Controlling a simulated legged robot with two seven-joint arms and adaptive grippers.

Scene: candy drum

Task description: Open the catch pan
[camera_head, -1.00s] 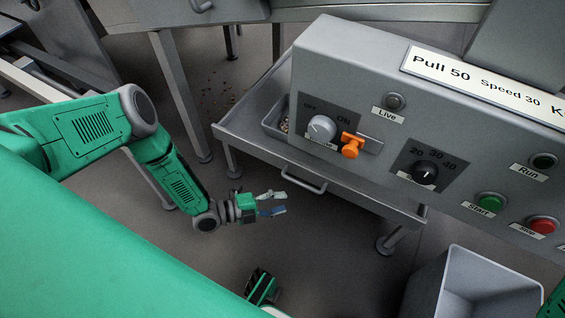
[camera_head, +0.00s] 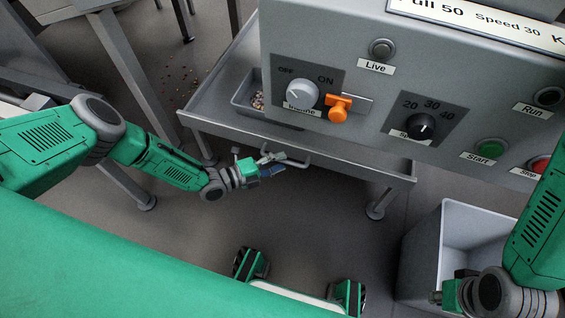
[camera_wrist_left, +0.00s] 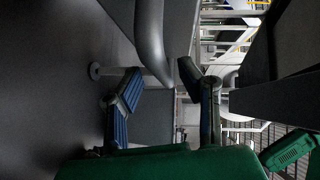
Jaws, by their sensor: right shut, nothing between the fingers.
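The catch pan (camera_head: 345,163) is a wide grey metal tray below the control panel, with a bar handle (camera_head: 299,162) on its front. My left gripper (camera_head: 275,163) is at this handle, its fingers open. In the left wrist view, the curved grey handle (camera_wrist_left: 150,35) lies ahead of and between the two spread fingers (camera_wrist_left: 160,90); I cannot tell whether they touch it. My right gripper (camera_head: 447,291) is shut and empty at the lower right, in front of the grey bin; its fingertips are small and partly hidden.
The control panel (camera_head: 350,60) overhangs the pan, with an orange latch (camera_head: 339,108), a grey knob (camera_head: 302,94) and several buttons. A small container of candy (camera_head: 250,108) sits in the pan. A grey bin (camera_head: 425,240) stands at the lower right. Open floor lies before the pan.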

